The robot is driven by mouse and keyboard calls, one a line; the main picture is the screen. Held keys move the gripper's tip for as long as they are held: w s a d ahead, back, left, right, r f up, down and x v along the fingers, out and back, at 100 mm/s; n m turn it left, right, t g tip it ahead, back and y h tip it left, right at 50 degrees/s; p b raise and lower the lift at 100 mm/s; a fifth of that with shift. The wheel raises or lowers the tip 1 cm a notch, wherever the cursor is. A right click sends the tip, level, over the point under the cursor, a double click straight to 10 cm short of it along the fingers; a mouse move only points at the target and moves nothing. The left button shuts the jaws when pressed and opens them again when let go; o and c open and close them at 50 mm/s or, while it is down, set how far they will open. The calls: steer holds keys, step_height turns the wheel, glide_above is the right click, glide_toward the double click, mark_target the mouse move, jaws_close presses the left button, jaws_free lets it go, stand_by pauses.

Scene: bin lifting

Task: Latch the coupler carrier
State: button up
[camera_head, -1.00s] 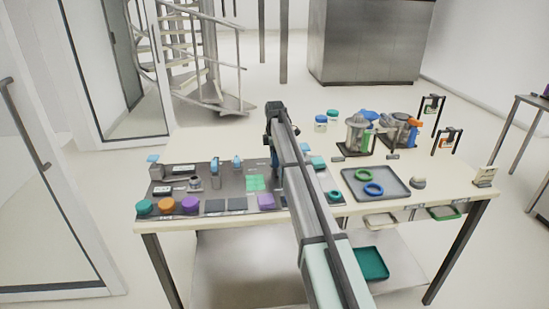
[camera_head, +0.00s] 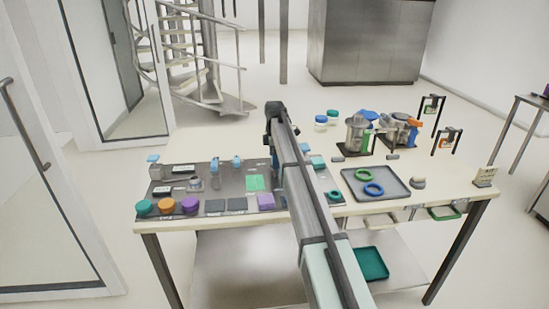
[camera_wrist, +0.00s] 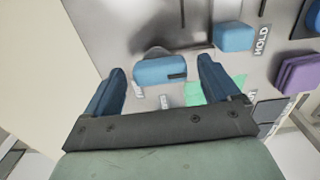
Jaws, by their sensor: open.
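In the wrist view my gripper (camera_wrist: 161,66) is open, with one blue finger on each side of a blue block (camera_wrist: 158,71). The block has a dark mark at its right end and a rounded grey part behind it. Gaps show between the block and both fingers; I cannot tell the height difference. No readable label marks this block as the coupler carrier. A second blue block (camera_wrist: 233,37) sits beside a HOLD label. In the head view my arm hides most of the gripper and what lies under it.
A purple block (camera_wrist: 299,72) and a green patch (camera_wrist: 214,90) lie to the right in the wrist view. In the head view, a dark panel (camera_head: 225,187) holds several coloured parts. A grey tray (camera_head: 400,190) with green and blue rings stands right of my arm, with jugs behind.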

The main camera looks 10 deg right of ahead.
step_height(320, 180, up, 14)
stand_by(0.6)
steer(key=shift+f, duration=0.15)
